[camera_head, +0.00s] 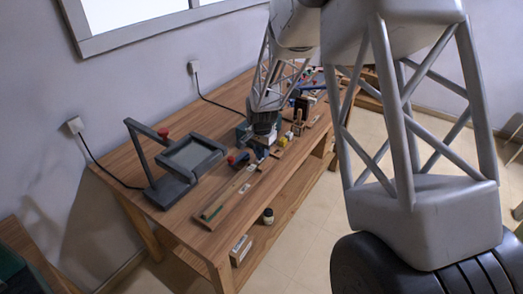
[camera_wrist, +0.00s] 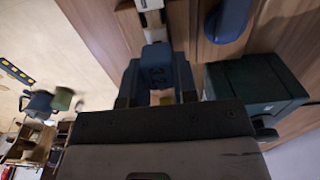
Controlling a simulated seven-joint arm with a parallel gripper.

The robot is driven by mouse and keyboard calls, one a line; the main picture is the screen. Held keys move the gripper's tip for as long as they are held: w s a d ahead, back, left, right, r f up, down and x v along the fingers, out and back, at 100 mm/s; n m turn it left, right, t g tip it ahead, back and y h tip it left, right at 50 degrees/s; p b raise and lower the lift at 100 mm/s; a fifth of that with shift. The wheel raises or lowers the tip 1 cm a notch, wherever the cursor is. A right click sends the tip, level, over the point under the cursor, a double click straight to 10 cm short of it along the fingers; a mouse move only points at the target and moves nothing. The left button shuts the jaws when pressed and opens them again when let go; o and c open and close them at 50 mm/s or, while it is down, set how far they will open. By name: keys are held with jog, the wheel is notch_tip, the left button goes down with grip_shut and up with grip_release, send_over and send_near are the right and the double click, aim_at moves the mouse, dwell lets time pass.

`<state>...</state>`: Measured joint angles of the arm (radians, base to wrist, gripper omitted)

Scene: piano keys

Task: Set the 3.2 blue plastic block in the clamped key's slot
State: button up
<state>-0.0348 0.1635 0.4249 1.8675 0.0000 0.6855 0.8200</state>
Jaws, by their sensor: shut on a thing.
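My gripper (camera_wrist: 158,82) is shut on a blue block (camera_wrist: 157,62) marked with what reads as 32, seen between its two dark fingers in the wrist view. Just beyond the block, at the top of the wrist view, is a pale key (camera_wrist: 148,18) with a wooden part; whether the block touches it I cannot tell. In the head view my gripper (camera_head: 262,146) is low over the bench, and a long wooden key (camera_head: 232,194) runs along the front edge. The block is not clear there, and the slot cannot be made out.
A blue rounded object (camera_wrist: 228,20) and a dark green box (camera_wrist: 256,92) are close at the right of the wrist view. On the wooden bench (camera_head: 125,172) a grey frame device (camera_head: 183,165) stands at left. Several small items crowd the bench right of my gripper.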

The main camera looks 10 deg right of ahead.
jog(key=shift+f, duration=0.2)
dwell(0.5)
jog(key=o, duration=1.4)
jog(key=shift+r, duration=0.2)
jog(key=shift+r, duration=3.3)
jog(key=shift+r, duration=0.1)
